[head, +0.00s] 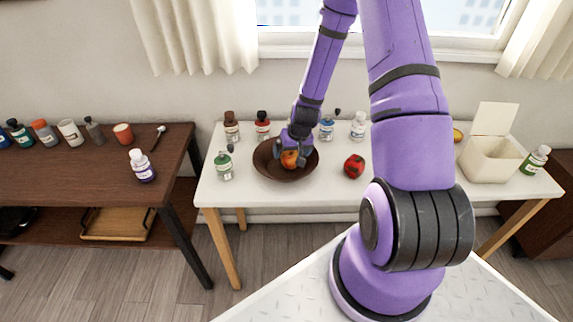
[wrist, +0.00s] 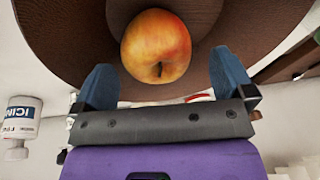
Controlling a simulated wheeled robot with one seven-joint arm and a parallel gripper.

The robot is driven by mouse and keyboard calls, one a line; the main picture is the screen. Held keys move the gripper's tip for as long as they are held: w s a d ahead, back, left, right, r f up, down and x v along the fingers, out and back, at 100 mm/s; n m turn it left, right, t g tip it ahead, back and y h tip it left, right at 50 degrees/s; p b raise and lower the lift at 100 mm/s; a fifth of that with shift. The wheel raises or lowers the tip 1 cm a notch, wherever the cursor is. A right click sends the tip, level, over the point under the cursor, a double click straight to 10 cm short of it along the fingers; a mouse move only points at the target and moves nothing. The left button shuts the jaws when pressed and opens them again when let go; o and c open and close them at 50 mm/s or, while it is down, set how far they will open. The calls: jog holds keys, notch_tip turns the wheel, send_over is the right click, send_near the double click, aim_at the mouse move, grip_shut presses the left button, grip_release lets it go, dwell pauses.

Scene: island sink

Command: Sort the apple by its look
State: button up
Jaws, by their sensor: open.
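A yellow-red apple (wrist: 155,47) rests in a brown bowl (wrist: 60,35). In the head view the apple (head: 290,158) is partly covered by my gripper, and the bowl (head: 268,172) stands on the white table. My gripper (head: 294,148) is over the bowl. In the wrist view its blue fingers (wrist: 163,85) are apart, at the near side of the apple, one to each side. I cannot tell whether they touch it. A second fruit, red with dark patches (head: 354,166), lies on the table right of the bowl. A yellow item (head: 458,135) is partly hidden behind my arm.
A cream box with an open lid (head: 492,158) stands at the table's right, beside a green-labelled bottle (head: 535,160). Several bottles line the back, including a red one (head: 262,126); a green bottle (head: 224,166) stands left of the bowl. A brown side table (head: 90,180) is at left.

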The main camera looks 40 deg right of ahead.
jog(key=v, duration=1)
jog(key=shift+r, duration=0.4)
jog(key=s+a+r+n, duration=0.1)
jog(key=s+a+r, duration=0.15)
jog(key=r, duration=0.45)
jog(key=s+a+r+n, duration=0.1)
jog(key=s+a+r, duration=0.15)
jog(key=r, duration=0.45)
jog(key=s+a+r+n, duration=0.1)
jog(key=a+r, duration=0.3)
jog(key=r, duration=0.3)
jog(key=s+a+r+t, duration=0.1)
jog(key=s+a+r, duration=0.1)
jog(key=s+r, duration=0.4)
jog(key=s+a+r+n+t, duration=0.1)
jog(key=s+a+r, duration=0.1)
jog(key=s+r, duration=0.4)
jog(key=s, duration=0.5)
jog(key=shift+s+a+h, duration=0.25)
jog(key=shift+a+h, duration=0.05)
jog(key=shift+a, duration=0.1)
jog(key=shift+r, duration=0.1)
